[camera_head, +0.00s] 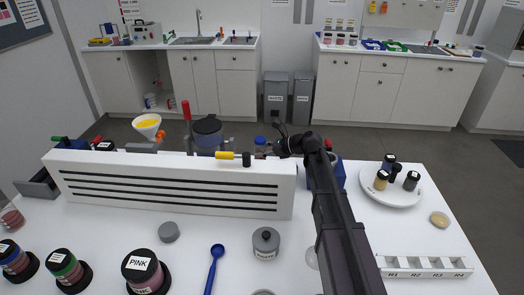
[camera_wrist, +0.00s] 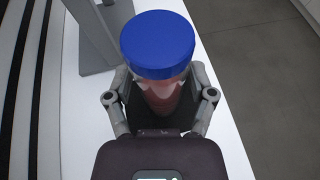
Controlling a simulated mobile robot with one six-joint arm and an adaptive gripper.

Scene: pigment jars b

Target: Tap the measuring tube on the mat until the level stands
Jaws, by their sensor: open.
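A clear vessel with a blue screw cap (camera_wrist: 158,44) and pinkish contents, which I take to be the measuring tube, stands between the fingers of my gripper (camera_wrist: 162,92) in the wrist view. The fingers lie on either side of it; my gripper is open, and I cannot tell whether they touch it. In the head view the blue cap (camera_head: 260,140) shows just behind the slotted white panel, left of my gripper (camera_head: 281,148). The tube's lower part is hidden there. I cannot make out the mat; a dark area under the tube in the wrist view is unclear.
The long white slotted panel (camera_head: 170,187) bars the table's middle, with a yellow-handled tool (camera_head: 233,157) on top. A round white tray (camera_head: 388,193) holds several small jars.

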